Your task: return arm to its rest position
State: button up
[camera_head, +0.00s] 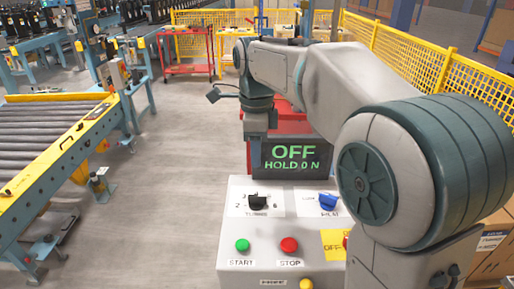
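My arm (330,80) rises from the lower right, bends at a large grey and teal joint, and reaches away over the control panel. Its wrist (255,75) points down behind the panel's screen. The visible end of my gripper (257,122) is just above and behind the top edge of the screen. Its fingertips are hidden, so I cannot see whether it is open or holds anything.
A control panel (230,262) stands close in front, with a black knob, a blue knob, green START and red STOP buttons. Its screen (291,158) reads OFF, HOLD 0 N. A roller conveyor (55,128) is left, yellow fencing (410,58) right. Grey floor between is clear.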

dwell(0.3)
jog(key=n+t, duration=0.3)
jog(key=n, duration=1.6)
send_over(324, 270)
notch_tip(324, 270, down, 11)
jog(key=shift+f, duration=0.2)
jog(key=shift+r, duration=0.1)
